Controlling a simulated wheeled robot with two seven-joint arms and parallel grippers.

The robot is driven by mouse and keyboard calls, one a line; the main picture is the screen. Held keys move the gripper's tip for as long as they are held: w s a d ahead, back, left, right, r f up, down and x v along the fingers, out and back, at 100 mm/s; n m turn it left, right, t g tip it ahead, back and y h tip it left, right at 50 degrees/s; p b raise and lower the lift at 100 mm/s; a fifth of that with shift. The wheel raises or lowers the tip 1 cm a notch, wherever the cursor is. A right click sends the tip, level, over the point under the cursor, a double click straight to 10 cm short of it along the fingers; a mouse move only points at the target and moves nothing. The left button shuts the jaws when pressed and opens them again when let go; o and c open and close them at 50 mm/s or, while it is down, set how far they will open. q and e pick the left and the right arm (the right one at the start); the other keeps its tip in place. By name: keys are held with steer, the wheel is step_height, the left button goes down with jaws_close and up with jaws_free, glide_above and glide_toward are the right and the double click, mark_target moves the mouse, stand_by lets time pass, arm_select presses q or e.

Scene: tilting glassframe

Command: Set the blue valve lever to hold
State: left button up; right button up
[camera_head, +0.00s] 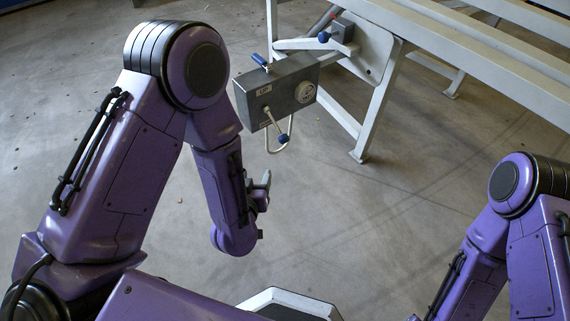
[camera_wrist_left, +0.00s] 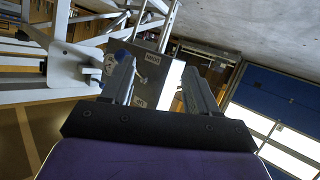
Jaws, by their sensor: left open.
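A grey control box (camera_head: 290,84) is mounted by the white frame and carries a label that seems to read UP. A lever with a blue knob (camera_head: 283,139) is on its front face, pointing down and to the right. A second blue handle (camera_head: 261,61) sticks up at the box's top edge. I cannot tell which one is the valve lever. My left gripper (camera_head: 262,190) is open and empty, below and apart from the box. My right gripper is out of view.
The white tilting frame (camera_head: 470,50) fills the upper right, with a leg (camera_head: 378,115) beside the box. A small grey block with another blue knob (camera_head: 324,37) sits on the frame. A bent metal loop hangs below the box.

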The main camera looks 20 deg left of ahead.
mark_target(282, 142)
arm_select(q)
steer(key=w+d+t+b, duration=0.1)
steer(key=w+b, duration=0.1)
steer(key=w, duration=0.3)
steer(key=w+d+t+b, duration=0.1)
steer(key=w+b, duration=0.2)
steer(key=w, duration=0.2)
steer(key=w+d+t+b, duration=0.1)
steer(key=w+t+b, duration=0.1)
steer(key=w, duration=0.3)
steer(key=shift+d+r+m+b, duration=0.1)
steer(key=shift+r+m+b, duration=0.25)
steer(key=shift+b, duration=0.35)
steer(key=c, duration=1.1)
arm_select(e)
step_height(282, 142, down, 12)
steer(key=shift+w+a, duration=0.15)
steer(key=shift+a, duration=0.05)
